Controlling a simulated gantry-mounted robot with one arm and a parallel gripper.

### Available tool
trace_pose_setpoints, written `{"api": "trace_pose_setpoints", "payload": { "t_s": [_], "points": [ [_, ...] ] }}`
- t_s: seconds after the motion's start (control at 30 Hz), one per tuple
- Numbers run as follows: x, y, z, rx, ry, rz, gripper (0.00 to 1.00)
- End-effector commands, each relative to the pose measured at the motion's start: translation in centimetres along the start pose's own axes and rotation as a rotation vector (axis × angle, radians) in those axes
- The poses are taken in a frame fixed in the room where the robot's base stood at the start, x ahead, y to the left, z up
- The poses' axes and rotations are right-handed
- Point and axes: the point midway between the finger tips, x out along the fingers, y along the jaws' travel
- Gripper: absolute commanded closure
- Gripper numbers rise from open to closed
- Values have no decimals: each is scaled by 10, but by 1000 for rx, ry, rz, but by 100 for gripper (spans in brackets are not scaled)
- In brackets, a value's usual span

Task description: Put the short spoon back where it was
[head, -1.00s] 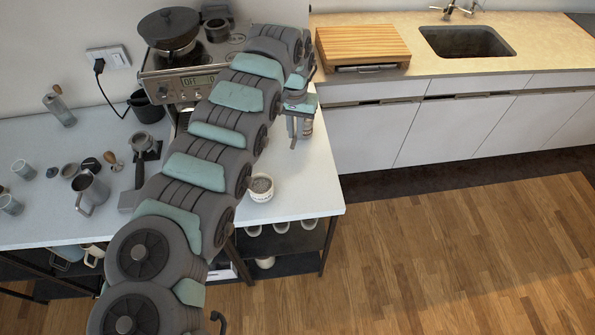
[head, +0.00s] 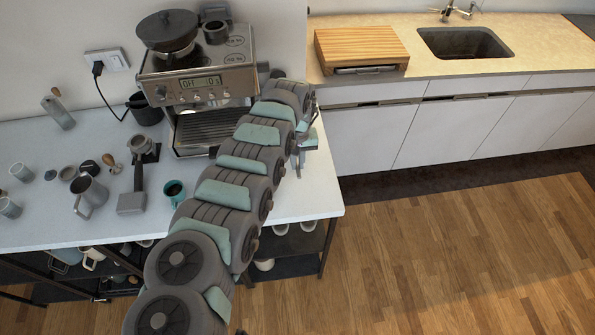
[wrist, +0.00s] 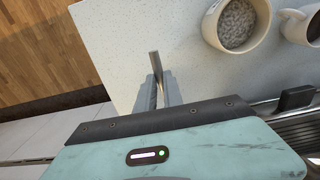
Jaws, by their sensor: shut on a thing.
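In the wrist view, my gripper (wrist: 157,90) is shut on a thin metal piece, the short spoon (wrist: 154,62), which sticks out past the fingertips. Most of the spoon is hidden or seen edge-on. It is over the white counter (wrist: 120,50), left of a white cup (wrist: 236,24) with pale grainy contents. I cannot tell how high it is above the counter. In the head view, my gripper (head: 303,168) is near the counter's right end, partly behind my arm, and the spoon cannot be made out.
A second cup (wrist: 300,24) is at the right edge of the wrist view. In the head view, the coffee machine (head: 205,110) stands at the back. A teal cup (head: 174,191), a portafilter (head: 135,195) and a metal jug (head: 90,190) stand left of my arm. The wooden floor (head: 460,250) is clear.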

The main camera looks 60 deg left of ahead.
Motion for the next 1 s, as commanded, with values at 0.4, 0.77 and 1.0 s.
{"api": "trace_pose_setpoints", "payload": {
  "t_s": [0.4, 0.77, 1.0],
  "points": [
    [46, 2, 0, 2, -1, 1, 100],
    [53, 0, -1, 2, 1, 1, 100],
    [56, 0, -1, 1, 1, 1, 78]
  ]
}}
